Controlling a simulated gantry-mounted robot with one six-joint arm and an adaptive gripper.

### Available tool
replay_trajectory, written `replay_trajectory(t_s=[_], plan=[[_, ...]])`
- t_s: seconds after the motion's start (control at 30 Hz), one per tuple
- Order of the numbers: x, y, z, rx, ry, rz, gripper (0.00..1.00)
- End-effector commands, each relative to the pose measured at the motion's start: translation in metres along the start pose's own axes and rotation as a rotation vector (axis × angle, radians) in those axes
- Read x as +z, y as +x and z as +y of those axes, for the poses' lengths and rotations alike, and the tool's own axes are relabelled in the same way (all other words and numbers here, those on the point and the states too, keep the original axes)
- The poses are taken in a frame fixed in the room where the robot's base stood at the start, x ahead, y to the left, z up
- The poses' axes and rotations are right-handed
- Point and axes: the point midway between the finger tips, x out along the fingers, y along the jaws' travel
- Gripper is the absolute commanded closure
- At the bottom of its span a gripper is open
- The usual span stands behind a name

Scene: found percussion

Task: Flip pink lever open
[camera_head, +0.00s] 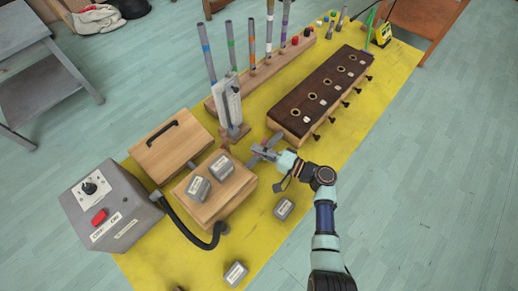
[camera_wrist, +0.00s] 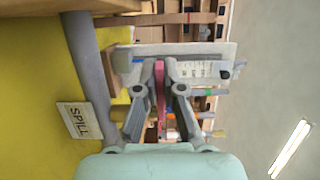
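The pink lever (camera_wrist: 160,85) is a narrow strip in the wrist view, between the two fingers of my gripper (camera_wrist: 160,68). The fingertips are close on either side of it; I cannot tell whether they touch it. In the head view my gripper (camera_head: 263,152) is beside the lower end of an upright grey-white panel (camera_head: 229,103), to the right of the wooden box. The panel also shows in the wrist view (camera_wrist: 205,72), behind the fingers. The lever's base and pivot are hidden.
A wooden box (camera_head: 212,208) with grey blocks on top lies left of my gripper. A grey control box (camera_head: 110,205) with a red switch stands farther left. A dark-topped wooden box (camera_head: 320,92) lies beyond. The yellow mat (camera_head: 350,140) is clear to the right.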

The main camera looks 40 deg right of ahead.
Motion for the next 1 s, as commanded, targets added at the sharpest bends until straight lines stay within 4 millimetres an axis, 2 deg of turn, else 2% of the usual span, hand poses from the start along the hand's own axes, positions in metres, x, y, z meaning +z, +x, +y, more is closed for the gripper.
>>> replay_trajectory(t_s=[0.23, 0.6, 0.87, 0.9, 1.0], plan=[[0.001, 0.001, -0.001, 0.0, 0.001, 0.017, 1.0], [-0.001, 0.012, 0.0, 0.0, 0.0, 0.259, 1.0], [-0.002, 0.012, 0.0, 0.0, 0.0, 0.267, 1.0], [-0.002, 0.012, 0.0, 0.0, 0.0, 0.267, 0.91], [-0.002, 0.012, 0.0, 0.0, 0.0, 0.266, 0.75]])
